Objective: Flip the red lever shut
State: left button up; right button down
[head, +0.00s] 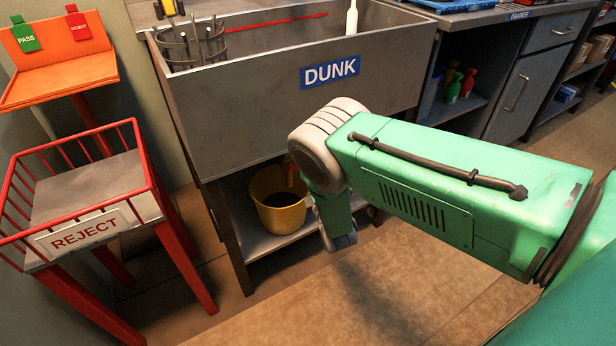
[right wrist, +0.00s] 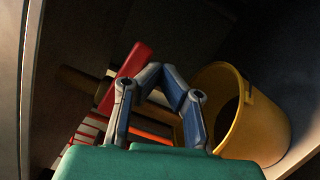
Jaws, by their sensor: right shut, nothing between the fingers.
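The red lever (right wrist: 125,76) shows in the right wrist view as a tilted red bar beside a brownish pipe (right wrist: 78,82) under the sink. In the head view I cannot make it out below the basin. My right gripper (right wrist: 166,73) is shut and empty, with its blue-grey fingers just right of the lever in that picture; I cannot tell whether they touch. In the head view, my green right arm reaches down in front of the sink, with the gripper (head: 339,240) low near the shelf. My left gripper is not in view.
The grey DUNK sink (head: 240,105) stands above a low shelf. A yellow bucket (head: 282,216) sits on that shelf, and the bucket (right wrist: 262,125) is right of my fingers in the wrist view. A red REJECT stand (head: 85,190) is at left. Floor in front is clear.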

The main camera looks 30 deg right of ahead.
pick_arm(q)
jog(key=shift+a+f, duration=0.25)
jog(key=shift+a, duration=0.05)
pick_arm(e)
jog(key=shift+a+r+n, duration=0.15)
jog(key=shift+r+n, duration=0.3)
jog(key=shift+n, duration=0.45)
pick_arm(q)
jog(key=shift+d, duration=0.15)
pick_arm(e)
jog(key=shift+d, duration=0.2)
